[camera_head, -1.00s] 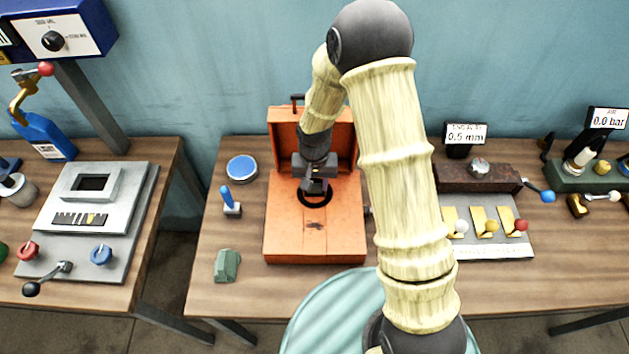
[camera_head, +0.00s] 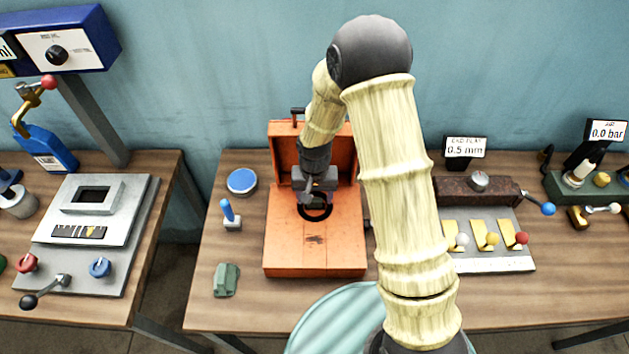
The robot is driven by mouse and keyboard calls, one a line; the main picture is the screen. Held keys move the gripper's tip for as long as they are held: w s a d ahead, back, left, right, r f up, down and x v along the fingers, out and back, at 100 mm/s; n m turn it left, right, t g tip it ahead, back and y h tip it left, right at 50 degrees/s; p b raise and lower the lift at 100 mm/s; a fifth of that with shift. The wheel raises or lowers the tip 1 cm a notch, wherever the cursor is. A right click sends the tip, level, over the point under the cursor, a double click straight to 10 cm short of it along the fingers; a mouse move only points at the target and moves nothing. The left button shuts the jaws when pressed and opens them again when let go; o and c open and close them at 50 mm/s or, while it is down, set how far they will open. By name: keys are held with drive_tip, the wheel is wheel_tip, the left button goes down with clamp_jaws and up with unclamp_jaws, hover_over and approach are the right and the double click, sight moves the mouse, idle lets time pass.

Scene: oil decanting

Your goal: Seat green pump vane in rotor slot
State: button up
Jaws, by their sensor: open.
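My gripper (camera_head: 319,193) is open. It points down over the dark ring-shaped opening (camera_head: 314,212) in the top of the orange pump housing (camera_head: 314,252). The gripper covers the far part of this opening, so the rotor and its slot cannot be made out. No green vane can be clearly seen in the opening or between the fingers. A small grey-green block (camera_head: 226,280) lies on the table at the front left of the housing. I cannot tell whether it is the vane.
A blue-topped round dish (camera_head: 242,182) and a blue-handled lever (camera_head: 229,213) stand left of the housing. The housing's raised orange back (camera_head: 284,150) rises behind my gripper. A panel with several coloured levers (camera_head: 490,257) lies right of my arm. Bare wood shows at the front left.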

sight(318, 201)
wheel_tip(318, 201, up, 12)
drive_tip(key=b, duration=0.2)
drive_tip(key=shift+f, duration=0.2)
idle(0.6)
drive_tip(key=s+d+r+t, duration=0.2)
drive_tip(key=s+d+r, duration=0.1)
drive_tip(key=s+d, duration=0.9)
drive_tip(key=shift+s+d+r+t, duration=0.25)
drive_tip(key=shift+s+d+t, duration=0.05)
drive_tip(key=shift+d, duration=0.55)
drive_tip(key=shift+c, duration=0.2)
